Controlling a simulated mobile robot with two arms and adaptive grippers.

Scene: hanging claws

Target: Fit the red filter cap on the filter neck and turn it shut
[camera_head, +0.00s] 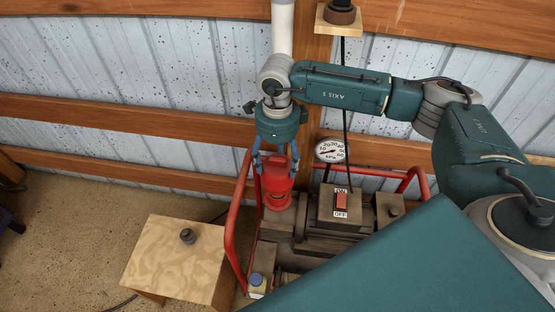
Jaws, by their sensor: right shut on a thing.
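The red filter cap (277,187) is at the left end of a pump unit with a red tube frame, below my right gripper. My right gripper (276,162) points down, with its blue fingers shut on the upper part of the cap. The cap looks upright and stands over the pump's left end. The filter neck is hidden under the cap, so I cannot tell whether the cap is seated on it. My left gripper is not in view.
The red frame (236,225) runs close left of the cap. A pressure gauge (330,150) and an ON/OFF switch box (341,203) stand to its right. A wooden stool (165,262) with a small dark fitting (188,236) stands at left. A white pipe (283,30) rises behind my gripper.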

